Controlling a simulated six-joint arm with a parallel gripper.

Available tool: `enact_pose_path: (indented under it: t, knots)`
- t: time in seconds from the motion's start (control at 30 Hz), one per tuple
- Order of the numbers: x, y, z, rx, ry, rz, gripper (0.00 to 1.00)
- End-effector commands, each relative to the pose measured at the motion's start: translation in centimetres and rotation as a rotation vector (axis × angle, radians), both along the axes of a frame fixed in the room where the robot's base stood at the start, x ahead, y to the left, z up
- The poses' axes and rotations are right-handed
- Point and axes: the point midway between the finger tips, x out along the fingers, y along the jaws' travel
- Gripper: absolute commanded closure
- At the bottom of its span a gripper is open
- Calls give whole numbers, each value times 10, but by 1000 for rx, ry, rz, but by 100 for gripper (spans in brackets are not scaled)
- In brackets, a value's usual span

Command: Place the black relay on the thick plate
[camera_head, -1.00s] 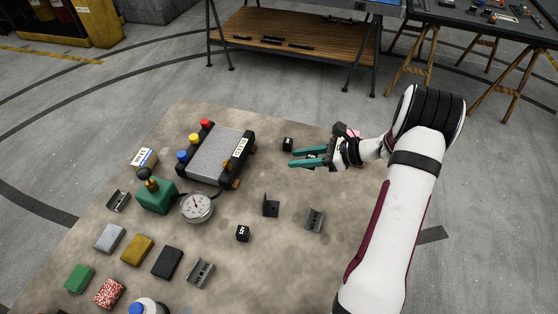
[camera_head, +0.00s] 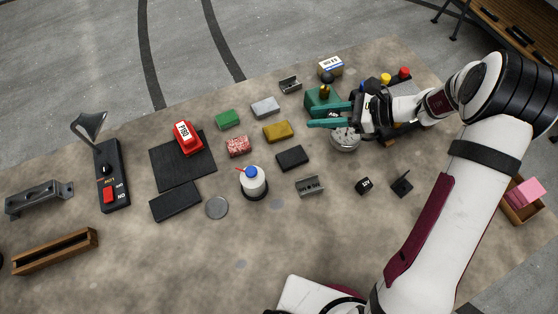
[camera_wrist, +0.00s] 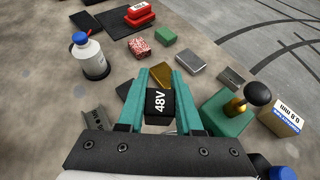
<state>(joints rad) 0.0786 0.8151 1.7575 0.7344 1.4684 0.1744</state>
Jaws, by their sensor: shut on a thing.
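My gripper (camera_head: 320,115) is shut on a black block marked 48V, the black relay (camera_wrist: 160,102), held between its teal fingers. In the head view the gripper is above the round gauge, beside the green box, and mostly hides the relay. A small black plate (camera_head: 175,201), which looks the thicker one, lies flat at left with its top bare. A larger, thinner-looking dark plate (camera_head: 168,172) lies just behind it with a red labelled block (camera_head: 187,139) on it. Both are well left of my gripper. The small plate also shows in the wrist view (camera_wrist: 86,21).
Between gripper and plates are a white bottle with blue cap (camera_head: 253,182), a speckled block (camera_head: 238,146), a yellow block (camera_head: 278,131), a black block (camera_head: 292,158) and a grey disc (camera_head: 217,208). Another black cube (camera_head: 363,185) lies right. A switch panel (camera_head: 108,180) stands left.

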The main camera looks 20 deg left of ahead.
Motion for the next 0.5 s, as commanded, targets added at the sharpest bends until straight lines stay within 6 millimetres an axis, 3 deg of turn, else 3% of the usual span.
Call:
enact_pose_path:
  t: [0.03,0.2,0.33,0.5]
  knots:
    - [-18,36,1,0,-1,93,100]
    - [-94,134,5,0,0,383,100]
    - [-151,181,7,0,0,555,100]
    - [-196,208,8,0,0,678,100]
